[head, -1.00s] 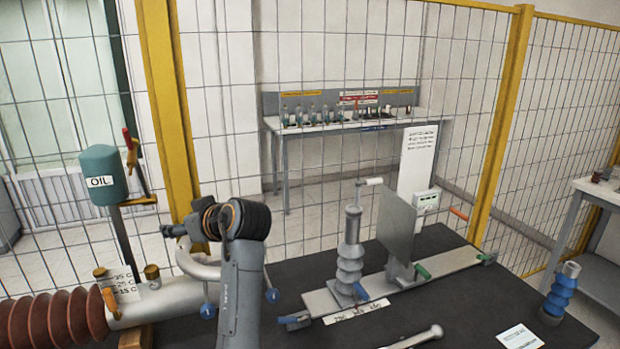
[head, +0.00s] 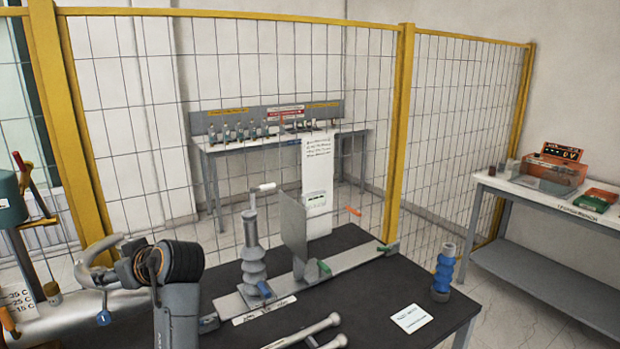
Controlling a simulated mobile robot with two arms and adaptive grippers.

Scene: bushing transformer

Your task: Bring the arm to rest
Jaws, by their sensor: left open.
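My left arm, grey with a dark wrist joint, rises from the bottom left of the head view. My left gripper (head: 122,268) is at its upper left end, small and partly hidden by the wrist. It is open, with nothing seen in it. It is in front of or close beside a curved grey pipe (head: 97,250) with a blue knob; I cannot tell whether they touch. My right gripper is not in view.
The dark table (head: 375,285) holds a ribbed grey bushing (head: 252,255), an upright grey plate (head: 293,228), a blue ribbed post (head: 443,272) and a white card (head: 411,318). A wire fence (head: 250,100) stands behind. A side table (head: 545,195) carries an orange box (head: 555,168).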

